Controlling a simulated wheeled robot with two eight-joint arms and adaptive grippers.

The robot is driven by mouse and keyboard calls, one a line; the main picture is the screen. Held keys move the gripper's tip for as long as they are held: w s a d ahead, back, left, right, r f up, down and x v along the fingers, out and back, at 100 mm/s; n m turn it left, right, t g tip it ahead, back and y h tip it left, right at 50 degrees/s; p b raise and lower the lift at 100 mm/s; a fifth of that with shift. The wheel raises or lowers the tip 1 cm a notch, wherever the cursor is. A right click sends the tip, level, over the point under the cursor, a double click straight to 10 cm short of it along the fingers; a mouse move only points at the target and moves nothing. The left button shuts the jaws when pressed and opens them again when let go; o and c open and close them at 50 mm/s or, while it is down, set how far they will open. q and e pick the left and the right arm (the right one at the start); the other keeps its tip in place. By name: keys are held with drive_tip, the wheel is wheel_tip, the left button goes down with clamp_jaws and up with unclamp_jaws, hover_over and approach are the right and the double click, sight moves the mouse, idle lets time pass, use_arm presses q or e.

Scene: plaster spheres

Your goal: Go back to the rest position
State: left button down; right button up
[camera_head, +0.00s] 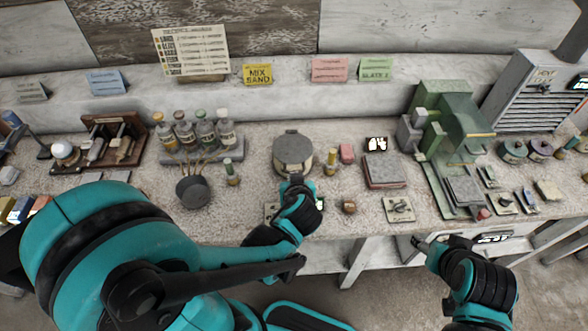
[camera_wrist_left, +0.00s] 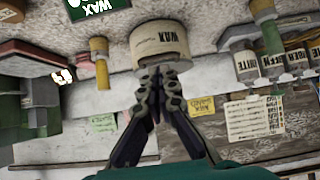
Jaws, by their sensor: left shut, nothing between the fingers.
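My left gripper (camera_head: 295,181) is over the bench, just in front of the round grey-lidded tin (camera_head: 293,152). In the left wrist view, which is upside down, the left gripper's fingers (camera_wrist_left: 158,88) are together with nothing between them. My right gripper (camera_head: 422,243) is at the lower right, in front of the bench's front edge. Its fingers are small and dark, and I cannot tell whether they are open.
Bottles stand in a rack (camera_head: 228,152) at the left, with a dark pot (camera_head: 193,191) in front. A green machine (camera_head: 452,125) stands at the right. Small blocks and plates lie near the front edge.

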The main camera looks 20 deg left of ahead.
use_arm(q)
drive_tip(key=s+d+f, duration=0.1)
drive_tip(key=s+d, duration=0.2)
drive_tip(key=s, duration=0.2)
drive_tip(key=s+a+r+m+g+h, duration=0.1)
drive_tip(key=s+r+m+g+h, duration=0.1)
drive_tip(key=s+r+m+h, duration=0.2)
wheel_tip(320, 180, up, 4)
drive_tip(key=shift+s+a+f+m+h, duration=0.25)
drive_tip(key=shift+s+a+m+h, duration=0.1)
drive_tip(key=shift+m, duration=0.25)
idle(0.9)
